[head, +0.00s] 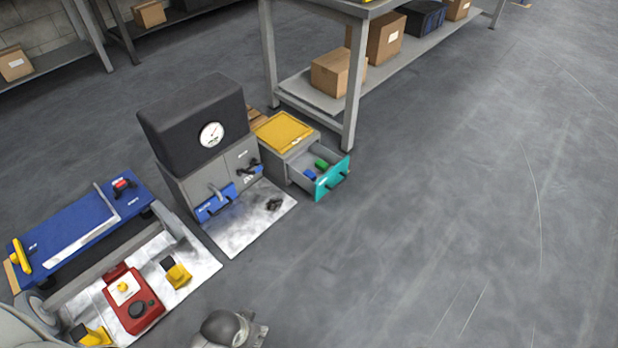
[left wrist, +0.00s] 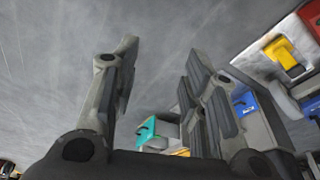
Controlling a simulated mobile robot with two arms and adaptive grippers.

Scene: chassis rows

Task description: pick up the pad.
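No object is clearly marked as the pad. A flat yellow piece (head: 283,132) lies on top of a small grey drawer cabinet (head: 277,163). The cabinet's teal-fronted drawer (head: 331,178) is pulled out, with a small green block (head: 321,164) and a small blue block (head: 309,175) inside. Which of these is the pad I cannot tell. My left gripper (head: 243,328) is at the bottom of the head view, well apart from the drawer. In the left wrist view its two fingers (left wrist: 160,80) are spread with nothing between them. My right gripper is not in view.
A blue cart-like bench (head: 75,235) and a red box (head: 134,303) are at lower left. A grey table (head: 356,90) stands behind. The floor at right is clear.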

